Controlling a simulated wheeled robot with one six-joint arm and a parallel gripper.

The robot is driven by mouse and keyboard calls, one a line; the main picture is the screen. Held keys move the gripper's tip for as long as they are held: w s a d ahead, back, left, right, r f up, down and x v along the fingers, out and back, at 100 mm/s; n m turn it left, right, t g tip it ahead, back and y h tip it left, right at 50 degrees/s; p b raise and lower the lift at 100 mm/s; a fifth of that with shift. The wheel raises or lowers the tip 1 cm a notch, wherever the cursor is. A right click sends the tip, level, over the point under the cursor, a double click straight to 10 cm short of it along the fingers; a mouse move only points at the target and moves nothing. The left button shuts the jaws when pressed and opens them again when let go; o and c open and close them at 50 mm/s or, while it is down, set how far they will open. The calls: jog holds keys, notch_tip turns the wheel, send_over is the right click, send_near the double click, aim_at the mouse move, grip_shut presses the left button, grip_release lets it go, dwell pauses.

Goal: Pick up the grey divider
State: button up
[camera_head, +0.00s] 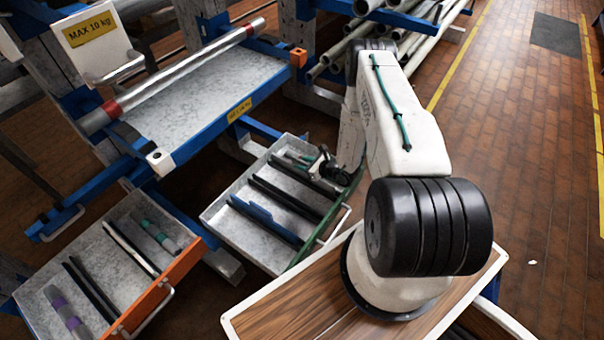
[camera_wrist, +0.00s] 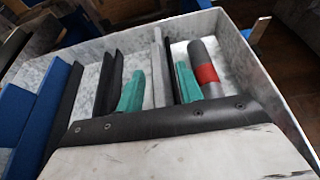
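The grey divider (camera_wrist: 157,62) is a thin upright strip in the middle drawer (camera_head: 235,225), seen in the wrist view. My gripper (camera_wrist: 160,70) is open, with one teal fingertip on each side of the divider. A gap shows between the left fingertip and the divider; whether the right one touches the divider or the dark strip beside it I cannot tell. The divider's near end is hidden behind my gripper's body. In the head view my gripper (camera_head: 328,167) is low at the drawer's far right end and hides much there.
Black dividers (camera_wrist: 107,80) and a blue divider (camera_head: 265,220) lie left of my gripper. A grey cylinder with a red band (camera_wrist: 205,68) lies close to the right fingertip, near the drawer wall. An orange-fronted drawer (camera_head: 165,285) is open at the left. A blue-edged shelf (camera_head: 215,85) stands above.

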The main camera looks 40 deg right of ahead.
grip_shut()
